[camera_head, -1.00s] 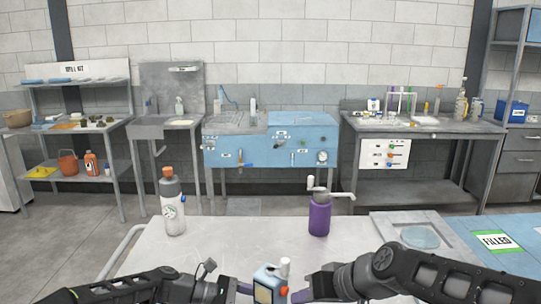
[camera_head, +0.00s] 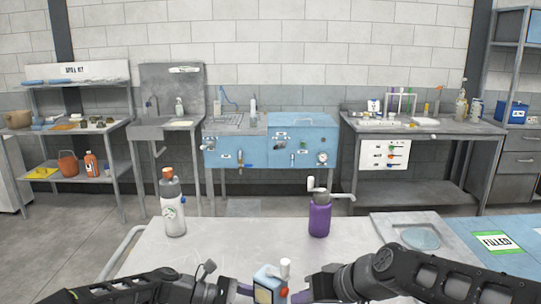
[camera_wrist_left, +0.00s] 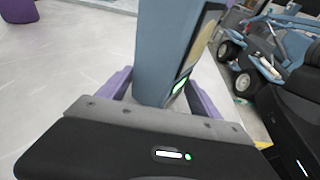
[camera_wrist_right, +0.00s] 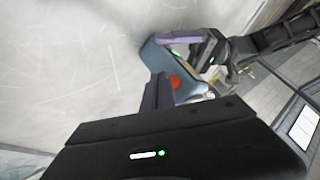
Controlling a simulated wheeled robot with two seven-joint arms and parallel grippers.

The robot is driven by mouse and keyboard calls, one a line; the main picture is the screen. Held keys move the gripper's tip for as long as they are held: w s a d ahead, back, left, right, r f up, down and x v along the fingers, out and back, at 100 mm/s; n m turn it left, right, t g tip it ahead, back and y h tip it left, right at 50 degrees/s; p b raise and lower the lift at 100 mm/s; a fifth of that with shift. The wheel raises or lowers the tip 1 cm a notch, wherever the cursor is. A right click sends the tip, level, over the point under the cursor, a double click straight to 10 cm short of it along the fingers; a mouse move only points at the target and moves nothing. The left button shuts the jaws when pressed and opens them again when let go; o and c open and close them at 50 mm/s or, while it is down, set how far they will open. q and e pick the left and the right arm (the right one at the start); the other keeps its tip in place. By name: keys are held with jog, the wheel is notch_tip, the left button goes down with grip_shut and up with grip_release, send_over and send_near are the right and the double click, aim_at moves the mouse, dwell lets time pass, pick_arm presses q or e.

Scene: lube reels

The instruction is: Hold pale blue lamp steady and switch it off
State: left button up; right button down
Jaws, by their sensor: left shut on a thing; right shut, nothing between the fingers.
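The pale blue lamp (camera_head: 266,281) stands upright at the table's near edge in the head view, with a white knob on top and a red button on its right side. My left gripper (camera_head: 246,290) is shut on the lamp; its purple fingers lie on both sides of the lamp body (camera_wrist_left: 163,50) in the left wrist view. A green light shows on the lamp there. My right gripper (camera_head: 298,296) is shut and empty, just right of the red button. In the right wrist view its fingertips (camera_wrist_right: 158,88) are close beside the button (camera_wrist_right: 174,82); contact cannot be told.
A grey tray (camera_head: 420,222) and a blue mat marked FILLED (camera_head: 520,255) lie at the right. The middle of the table is clear.

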dwell(0.3)
jog(key=shift+w+a, duration=0.25)
jog(key=shift+a, duration=0.15)
jog(key=shift+w+a, duration=0.1)
jog(key=shift+a, duration=0.05)
dwell(0.5)
jog(key=shift+s+d, duration=0.35)
jog(key=shift+d, duration=0.2)
jog(key=shift+d, duration=0.1)
pick_arm(q)
jog(key=o, duration=1.4)
pick_arm(e)
jog(key=s+d, duration=0.2)
jog(key=d, duration=0.1)
jog(key=s+d, duration=0.1)
jog(key=shift+s+d, duration=0.25)
jog(key=shift+d, duration=0.1)
pick_arm(q)
jog(key=shift+o, duration=0.2)
